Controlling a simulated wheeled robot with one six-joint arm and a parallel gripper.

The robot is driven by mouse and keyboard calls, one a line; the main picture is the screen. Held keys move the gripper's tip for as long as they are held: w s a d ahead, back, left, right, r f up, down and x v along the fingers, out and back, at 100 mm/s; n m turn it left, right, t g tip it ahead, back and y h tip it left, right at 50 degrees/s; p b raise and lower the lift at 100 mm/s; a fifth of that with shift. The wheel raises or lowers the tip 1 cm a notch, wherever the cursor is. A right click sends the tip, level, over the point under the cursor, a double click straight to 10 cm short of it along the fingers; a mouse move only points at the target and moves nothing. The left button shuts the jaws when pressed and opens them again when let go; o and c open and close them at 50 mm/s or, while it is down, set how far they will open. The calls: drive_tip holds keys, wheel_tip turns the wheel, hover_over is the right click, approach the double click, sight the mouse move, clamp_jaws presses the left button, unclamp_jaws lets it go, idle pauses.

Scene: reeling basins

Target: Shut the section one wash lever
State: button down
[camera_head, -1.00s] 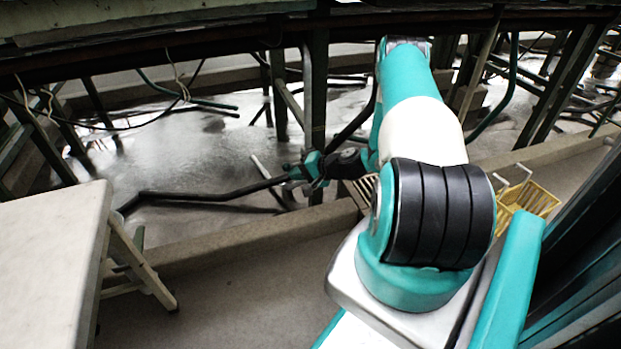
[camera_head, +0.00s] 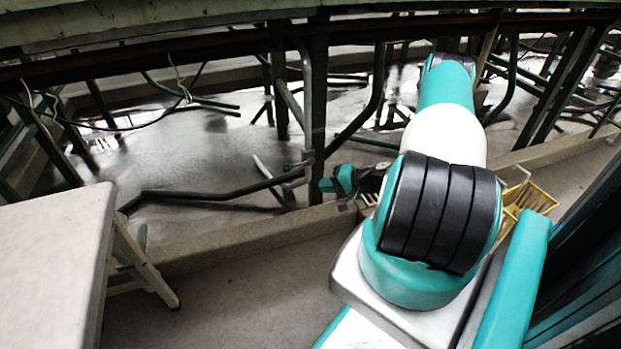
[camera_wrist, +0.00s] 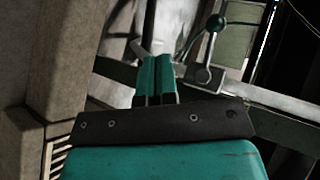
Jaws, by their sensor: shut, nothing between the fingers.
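A lever with a dark green ball knob (camera_wrist: 215,22) shows in the wrist view, at upper right. Its metal arm rises from a round pivot on a grey bracket (camera_wrist: 203,76), nearly upright and leaning slightly right in the picture. No label shows to tell which section it belongs to. My gripper (camera_wrist: 157,62) has its two teal fingers together and empty, to the left of the lever and apart from it in the picture. In the head view my gripper (camera_head: 325,185) is left of my arm, beside a dark green post. The lever is too small there to make out surely.
A dark bent pipe (camera_head: 215,193) runs left of my gripper above the wet basin floor. A low concrete curb (camera_head: 240,232) lies in front. A pale table (camera_head: 50,240) stands at left and a yellow basket (camera_head: 530,198) at right. A long beam crosses overhead.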

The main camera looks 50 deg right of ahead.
drive_tip(key=shift+s+d+r+p, duration=0.15)
drive_tip(key=shift+s+d, duration=0.1)
drive_tip(key=shift+s, duration=0.4)
drive_tip(key=shift+s+d+r+p, duration=0.15)
drive_tip(key=shift+s+d, duration=0.1)
drive_tip(key=shift+s, duration=0.4)
drive_tip(key=shift+s, duration=0.1)
